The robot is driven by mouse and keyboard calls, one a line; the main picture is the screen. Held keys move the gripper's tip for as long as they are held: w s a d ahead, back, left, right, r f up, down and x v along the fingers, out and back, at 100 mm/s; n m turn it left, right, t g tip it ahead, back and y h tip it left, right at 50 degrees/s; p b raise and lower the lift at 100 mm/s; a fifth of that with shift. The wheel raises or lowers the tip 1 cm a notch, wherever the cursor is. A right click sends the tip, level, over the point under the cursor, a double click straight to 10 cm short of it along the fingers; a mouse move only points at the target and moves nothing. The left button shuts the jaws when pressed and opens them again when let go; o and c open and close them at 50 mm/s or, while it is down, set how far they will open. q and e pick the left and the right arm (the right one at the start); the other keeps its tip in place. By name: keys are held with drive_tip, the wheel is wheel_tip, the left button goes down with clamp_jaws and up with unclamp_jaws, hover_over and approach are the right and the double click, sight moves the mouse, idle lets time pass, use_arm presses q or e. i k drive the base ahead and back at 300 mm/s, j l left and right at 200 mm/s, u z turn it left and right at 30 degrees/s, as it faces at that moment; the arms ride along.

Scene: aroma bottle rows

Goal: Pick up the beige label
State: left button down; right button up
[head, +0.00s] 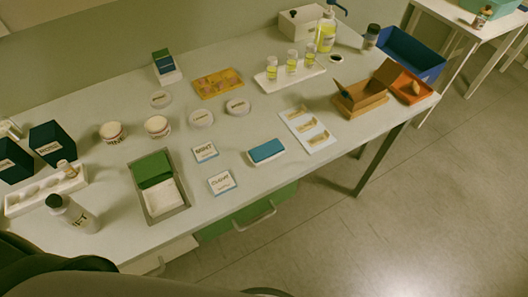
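Two flat cards lie on the table's front middle: one reading MINT (205,152) with a blue edge, and one that seems to read CLOVE (221,182). A white tray (296,114) to their right holds small beige pieces (309,125) in a row; I cannot tell whether these are labels. No card is clearly beige at this size. Neither of my grippers shows. Only a dark part of me fills the bottom left, hiding the table's near left corner.
Dark boxes (49,144) and a bottle (73,212) stand left. Yellow vials (292,62) and an orange box (359,98) stand right.

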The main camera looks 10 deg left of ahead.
sight(314, 123)
drive_tip(key=l+u, duration=0.25)
drive_tip(key=l, duration=1.05)
